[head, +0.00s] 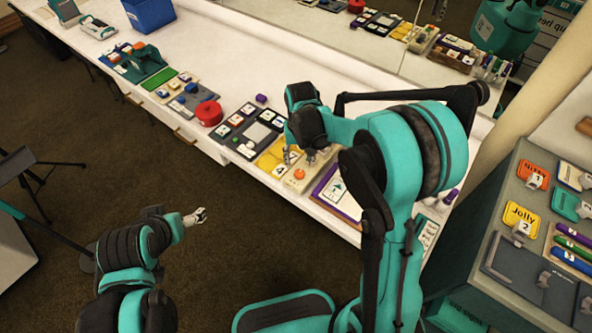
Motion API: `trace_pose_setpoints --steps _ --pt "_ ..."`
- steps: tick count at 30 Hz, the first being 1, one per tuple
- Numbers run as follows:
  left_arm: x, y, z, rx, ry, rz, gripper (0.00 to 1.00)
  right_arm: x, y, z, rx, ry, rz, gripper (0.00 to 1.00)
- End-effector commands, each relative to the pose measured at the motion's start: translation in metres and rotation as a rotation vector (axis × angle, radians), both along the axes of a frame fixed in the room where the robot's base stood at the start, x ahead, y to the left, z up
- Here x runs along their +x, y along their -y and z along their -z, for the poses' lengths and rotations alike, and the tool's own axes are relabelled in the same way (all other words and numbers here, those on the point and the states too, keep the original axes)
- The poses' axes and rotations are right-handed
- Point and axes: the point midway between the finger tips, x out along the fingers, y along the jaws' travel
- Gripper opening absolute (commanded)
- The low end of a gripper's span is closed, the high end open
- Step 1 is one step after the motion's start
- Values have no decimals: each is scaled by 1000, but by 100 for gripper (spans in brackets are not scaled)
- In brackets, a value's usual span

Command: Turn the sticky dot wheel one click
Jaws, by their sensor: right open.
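My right gripper (299,158) reaches down from the right over the front part of the white counter (300,75). Its fingers are apart, with nothing seen between them. Just below the fingertips is a beige board (312,172) with a round orange piece (299,174); this may be the sticky dot wheel, but the arm hides part of it. I cannot tell whether the fingers touch it. My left gripper (201,216) is out over the brown floor, away from the counter; its fingers are too small to read.
A yellow board (270,159) and a dark card board (236,141) lie left of the beige board. A red round piece (209,113) is farther left. A purple-framed board (330,197) lies to the right. A grey cabinet (520,205) with cards stands at the right.

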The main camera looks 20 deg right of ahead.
Motion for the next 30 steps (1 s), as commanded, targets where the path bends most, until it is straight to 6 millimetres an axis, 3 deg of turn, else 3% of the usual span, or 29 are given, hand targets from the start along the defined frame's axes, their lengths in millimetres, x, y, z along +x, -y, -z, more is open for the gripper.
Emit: trace_pose_setpoints --steps 3,9,21,27,30 --pt "0 0 11 0 0 0 85 0 0 25 0 1 0 50" --pt "0 0 21 0 0 0 85 0 0 51 0 2 0 50" --pt "0 0 22 0 0 0 85 0 0 59 0 2 -1 50" --pt "0 0 22 0 0 0 85 0 0 59 0 2 -1 0" --pt "0 0 22 0 0 0 85 0 0 59 0 2 -1 0"
